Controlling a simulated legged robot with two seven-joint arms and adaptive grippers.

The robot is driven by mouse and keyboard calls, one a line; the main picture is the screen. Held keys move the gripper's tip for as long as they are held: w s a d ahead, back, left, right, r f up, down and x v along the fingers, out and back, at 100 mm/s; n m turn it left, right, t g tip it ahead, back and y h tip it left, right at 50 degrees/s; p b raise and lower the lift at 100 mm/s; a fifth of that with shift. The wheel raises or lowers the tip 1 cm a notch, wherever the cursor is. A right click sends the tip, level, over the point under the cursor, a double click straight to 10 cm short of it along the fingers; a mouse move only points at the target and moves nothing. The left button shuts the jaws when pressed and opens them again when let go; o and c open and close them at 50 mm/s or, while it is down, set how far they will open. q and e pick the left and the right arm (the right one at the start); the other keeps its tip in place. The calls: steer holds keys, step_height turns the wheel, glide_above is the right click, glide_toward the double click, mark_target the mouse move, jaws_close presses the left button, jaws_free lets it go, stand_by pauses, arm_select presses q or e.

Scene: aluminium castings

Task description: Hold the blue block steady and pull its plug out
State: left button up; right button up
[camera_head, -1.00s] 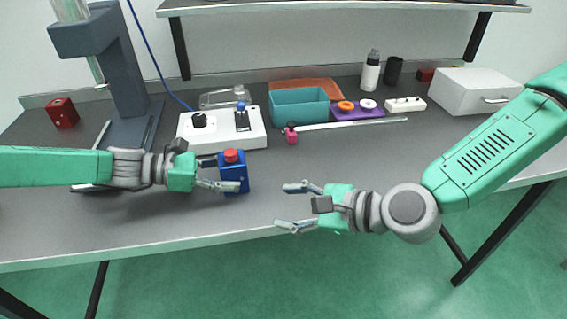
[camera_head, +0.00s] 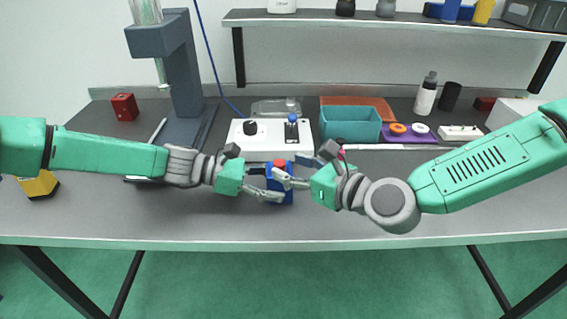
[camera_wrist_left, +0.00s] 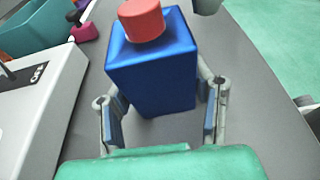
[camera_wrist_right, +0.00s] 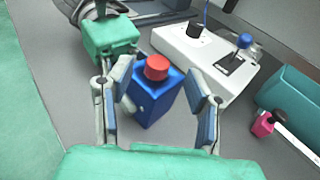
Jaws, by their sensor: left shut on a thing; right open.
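The blue block (camera_head: 287,190) stands upright on the grey bench, with a red plug (camera_head: 279,163) in its top. In the left wrist view the block (camera_wrist_left: 152,70) sits between my left fingers, the red plug (camera_wrist_left: 142,20) above it. My left gripper (camera_head: 270,186) is shut on the block's lower body from the left. My right gripper (camera_head: 290,175) is open at the block's right side. In the right wrist view the red plug (camera_wrist_right: 157,67) and block (camera_wrist_right: 155,98) lie between the open fingers; I cannot tell whether they touch the plug.
A white control box (camera_head: 262,149) with knobs stands right behind the block. A dark press stand (camera_head: 183,75) rises at the left. The bench front is clear.

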steer(key=shift+x, duration=0.95)
steer(key=shift+w+f, duration=0.15)
steer(key=shift+w, duration=0.2)
steer(key=shift+a, duration=0.1)
jaws_close()
